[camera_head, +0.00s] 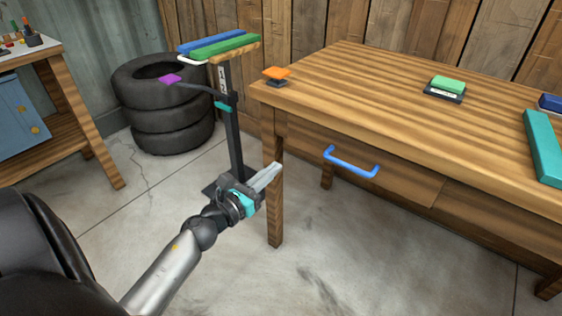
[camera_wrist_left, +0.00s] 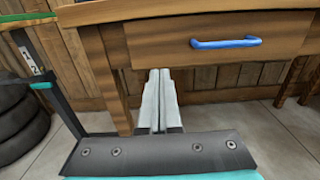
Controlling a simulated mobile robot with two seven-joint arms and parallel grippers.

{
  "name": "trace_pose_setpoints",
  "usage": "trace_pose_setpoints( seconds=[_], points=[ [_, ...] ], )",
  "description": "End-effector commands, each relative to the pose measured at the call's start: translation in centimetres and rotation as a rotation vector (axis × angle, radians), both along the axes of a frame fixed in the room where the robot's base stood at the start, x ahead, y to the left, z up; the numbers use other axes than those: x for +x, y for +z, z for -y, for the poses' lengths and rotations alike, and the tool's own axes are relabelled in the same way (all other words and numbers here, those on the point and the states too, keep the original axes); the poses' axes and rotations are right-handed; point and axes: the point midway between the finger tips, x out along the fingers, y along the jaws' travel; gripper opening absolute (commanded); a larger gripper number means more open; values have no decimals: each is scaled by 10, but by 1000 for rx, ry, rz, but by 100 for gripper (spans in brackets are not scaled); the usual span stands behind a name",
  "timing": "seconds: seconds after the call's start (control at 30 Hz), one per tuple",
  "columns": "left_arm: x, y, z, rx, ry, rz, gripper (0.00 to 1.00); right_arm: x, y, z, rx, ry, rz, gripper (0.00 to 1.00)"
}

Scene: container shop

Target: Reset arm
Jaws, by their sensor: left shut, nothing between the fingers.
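My left gripper (camera_head: 268,176) is shut and empty. In the head view it is in front of the left front leg of the wooden table (camera_head: 380,75), below the tabletop and left of the drawer's blue handle (camera_head: 351,162). In the left wrist view the two fingers of my left gripper (camera_wrist_left: 160,97) lie together and point toward the underside of the table. The blue handle (camera_wrist_left: 226,42) is to the right of them there, with a gap between. My right gripper is not in view.
A dark stand (camera_head: 232,120) with a wooden top stands behind my left gripper. Stacked tires (camera_head: 160,125) are behind it. A workbench (camera_head: 75,110) is at the left. An orange-topped item (camera_head: 277,73) and a green-topped item (camera_head: 447,84) sit on the table. The foreground floor is clear.

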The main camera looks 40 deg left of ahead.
Motion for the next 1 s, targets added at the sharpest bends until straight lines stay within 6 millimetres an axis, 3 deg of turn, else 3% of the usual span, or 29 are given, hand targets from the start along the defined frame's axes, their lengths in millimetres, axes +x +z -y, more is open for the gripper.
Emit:
trace_pose_setpoints(
  seconds=[0.37,0.53,0.77,0.87,1.0],
  points=[
    [-11,0,0,-1,0,1,0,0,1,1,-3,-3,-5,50],
    [-13,6,3,-181,51,16,0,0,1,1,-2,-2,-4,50],
    [-30,5,13,-959,265,31,0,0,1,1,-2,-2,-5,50],
    [-43,-10,26,-1342,384,8,0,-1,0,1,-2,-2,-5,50],
    [-69,-39,59,-1845,590,-57,0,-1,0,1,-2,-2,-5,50]
  ],
)
